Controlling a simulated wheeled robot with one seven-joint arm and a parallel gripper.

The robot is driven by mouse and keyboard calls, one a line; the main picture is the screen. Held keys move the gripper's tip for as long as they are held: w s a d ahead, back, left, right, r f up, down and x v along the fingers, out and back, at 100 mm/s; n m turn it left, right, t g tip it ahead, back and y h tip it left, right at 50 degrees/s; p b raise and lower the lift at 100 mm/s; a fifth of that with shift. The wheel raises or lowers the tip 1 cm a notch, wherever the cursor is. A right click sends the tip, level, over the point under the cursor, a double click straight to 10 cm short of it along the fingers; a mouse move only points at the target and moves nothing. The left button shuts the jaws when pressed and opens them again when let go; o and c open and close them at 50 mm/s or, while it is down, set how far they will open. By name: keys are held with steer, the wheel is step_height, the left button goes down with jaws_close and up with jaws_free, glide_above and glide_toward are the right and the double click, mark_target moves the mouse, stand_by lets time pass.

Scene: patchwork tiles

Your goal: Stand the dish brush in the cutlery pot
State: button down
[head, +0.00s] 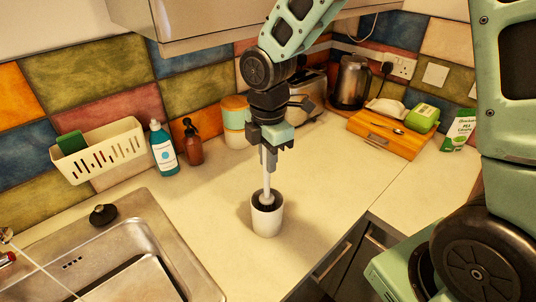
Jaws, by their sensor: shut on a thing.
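The white cutlery pot (266,222) stands upright on the worktop, right of the sink. My gripper (268,166) points down above the pot and is shut on the dish brush (267,184). The brush's pale handle hangs close to upright below the fingers, and its lower end reaches into the dark mouth of the pot. What is inside the pot, and whether the brush touches its bottom, is hidden. The upper part of the brush is hidden by the gripper.
The steel sink (150,232) with a dark plug (103,214) lies left. A blue bottle (162,150), brown spray bottle (192,142) and canister (235,122) stand along the wall. Worktop around the pot is clear.

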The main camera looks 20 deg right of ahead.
steer(key=shift+f+b, duration=1.15)
steer(key=shift+f, duration=0.9)
steer(key=c, duration=1.3)
jaws_free()
step_height(320, 180, up, 18)
steer(key=shift+f+b, duration=0.25)
steer(key=shift+b, duration=0.65)
steer(key=s+a+f+m+b, duration=0.1)
steer(key=s+a+f+m, duration=0.2)
steer(key=s+f+m, duration=0.3)
steer(key=s+a+f+m+b, duration=0.2)
steer(key=s+f+m, duration=0.3)
steer(key=s+f, duration=0.4)
steer(key=s+a, duration=0.1)
steer(key=s, duration=0.4)
steer(key=shift+a+f+m+y, duration=0.3)
steer(key=shift+f+m, duration=0.05)
steer(key=shift+m, duration=0.05)
